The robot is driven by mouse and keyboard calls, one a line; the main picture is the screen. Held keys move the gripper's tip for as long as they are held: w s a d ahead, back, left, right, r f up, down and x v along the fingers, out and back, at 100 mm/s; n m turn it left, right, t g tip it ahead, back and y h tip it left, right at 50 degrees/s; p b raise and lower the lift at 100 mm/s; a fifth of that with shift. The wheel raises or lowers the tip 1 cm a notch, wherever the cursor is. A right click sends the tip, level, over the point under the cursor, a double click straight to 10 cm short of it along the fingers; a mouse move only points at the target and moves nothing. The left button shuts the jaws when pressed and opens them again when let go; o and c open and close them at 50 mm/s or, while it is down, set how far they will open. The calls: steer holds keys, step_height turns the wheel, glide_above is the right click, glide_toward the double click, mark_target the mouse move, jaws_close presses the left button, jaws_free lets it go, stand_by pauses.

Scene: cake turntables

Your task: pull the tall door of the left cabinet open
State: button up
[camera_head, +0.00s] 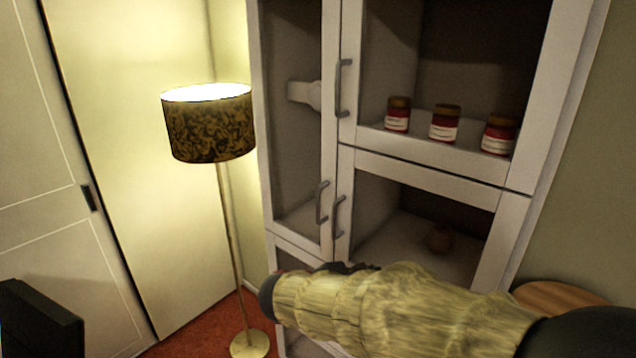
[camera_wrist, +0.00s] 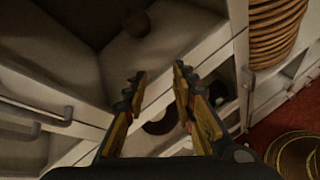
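The white cabinet (camera_head: 425,172) fills the middle of the head view. Its tall, narrow glass door (camera_head: 328,100) is on the left and looks shut, with a grey bar handle (camera_head: 322,202) low on its right side. My gripper is mostly hidden in the head view, below the handles behind my sleeved arm. In the wrist view, my gripper (camera_wrist: 158,82) has its two fingers apart, with nothing held between them. The fingers point toward the cabinet's white frame (camera_wrist: 120,65). Two grey handles show at left there, apart from the fingers; I cannot tell which doors they belong to.
The right-hand doors have handles (camera_head: 343,88) and (camera_head: 338,216) close by. Red jars (camera_head: 445,124) stand on the upper shelf. A floor lamp (camera_head: 208,125) stands left of the cabinet on red carpet. A round wooden top (camera_head: 558,297) is at lower right.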

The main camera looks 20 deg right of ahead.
steer(key=w+a+r+n+t+h+p, duration=0.2)
steer(key=w+a+r+n+t+p, duration=0.15)
steer(key=w+a+r+n, duration=0.35)
steer(key=n+t+y+p, duration=0.1)
steer(key=n+t+p, duration=0.3)
steer(key=p, duration=0.1)
glide_toward(317, 204)
steer(key=x, duration=0.3)
steer(key=p+x, duration=0.1)
steer(key=x, duration=0.6)
steer(key=shift+w+d, duration=0.2)
steer(key=shift+w, duration=0.15)
steer(key=shift+c, duration=1.4)
steer(key=c, duration=0.4)
jaws_close()
